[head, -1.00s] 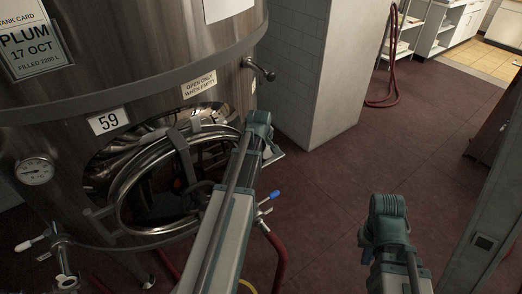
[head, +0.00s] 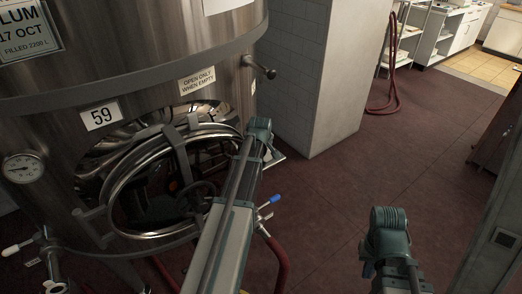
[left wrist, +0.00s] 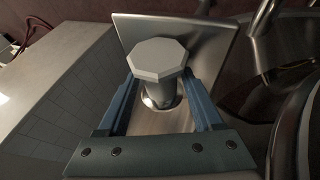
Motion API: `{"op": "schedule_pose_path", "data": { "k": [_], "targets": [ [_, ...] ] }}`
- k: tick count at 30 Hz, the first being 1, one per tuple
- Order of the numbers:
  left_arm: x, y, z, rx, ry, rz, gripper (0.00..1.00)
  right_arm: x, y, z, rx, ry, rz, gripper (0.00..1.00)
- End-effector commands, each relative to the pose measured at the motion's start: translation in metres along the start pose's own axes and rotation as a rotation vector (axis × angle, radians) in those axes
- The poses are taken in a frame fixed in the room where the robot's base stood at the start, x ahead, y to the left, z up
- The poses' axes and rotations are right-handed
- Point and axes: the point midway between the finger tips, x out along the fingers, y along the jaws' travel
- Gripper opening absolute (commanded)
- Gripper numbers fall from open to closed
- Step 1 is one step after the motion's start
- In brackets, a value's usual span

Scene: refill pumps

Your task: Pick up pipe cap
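A pale grey eight-sided cap (left wrist: 160,60), likely the pipe cap, sits on a short round metal stem in the left wrist view. Behind it is a flat metal plate (left wrist: 205,45). My left gripper (left wrist: 160,88) has one blue finger on each side of the stem, under the cap's rim. Gaps show between the fingers and the stem, so it looks open. In the head view my left gripper (head: 262,128) is at the right side of the tank's round hatch, and the cap is hidden there. My right gripper (head: 388,220) is away over the floor; its fingers cannot be made out.
A steel tank (head: 150,75) marked 59 stands at left with an open round hatch (head: 165,190) and a gauge (head: 22,168). A blue-handled valve (head: 270,200) and red hose (head: 278,262) are below my left gripper. A tiled pillar (head: 320,80) stands behind.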

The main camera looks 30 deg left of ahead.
Motion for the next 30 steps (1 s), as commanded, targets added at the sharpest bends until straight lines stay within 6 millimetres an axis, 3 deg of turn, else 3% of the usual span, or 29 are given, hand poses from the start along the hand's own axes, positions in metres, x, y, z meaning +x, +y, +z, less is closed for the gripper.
{"op": "schedule_pose_path", "data": {
  "k": [1,9,11,23,30],
  "targets": [
    [0.000,0.000,0.000,0.000,0.000,0.000,0.57,0.000,0.000,0.000,0.000,0.000,0.000,0.00],
    [0.000,0.000,0.000,0.000,0.000,0.000,0.08,0.000,0.000,0.000,0.000,0.000,0.000,0.00],
    [0.000,0.000,0.000,0.000,0.000,0.000,0.00,0.000,0.000,0.000,0.000,0.000,0.000,0.00],
    [-0.002,0.001,-0.001,0.000,0.000,0.000,0.00,-0.002,0.000,0.000,0.000,0.000,0.000,0.00],
    [-0.015,0.007,-0.006,0.000,0.000,0.000,0.00,-0.018,0.002,0.001,0.000,0.000,0.000,0.00]
  ]
}}
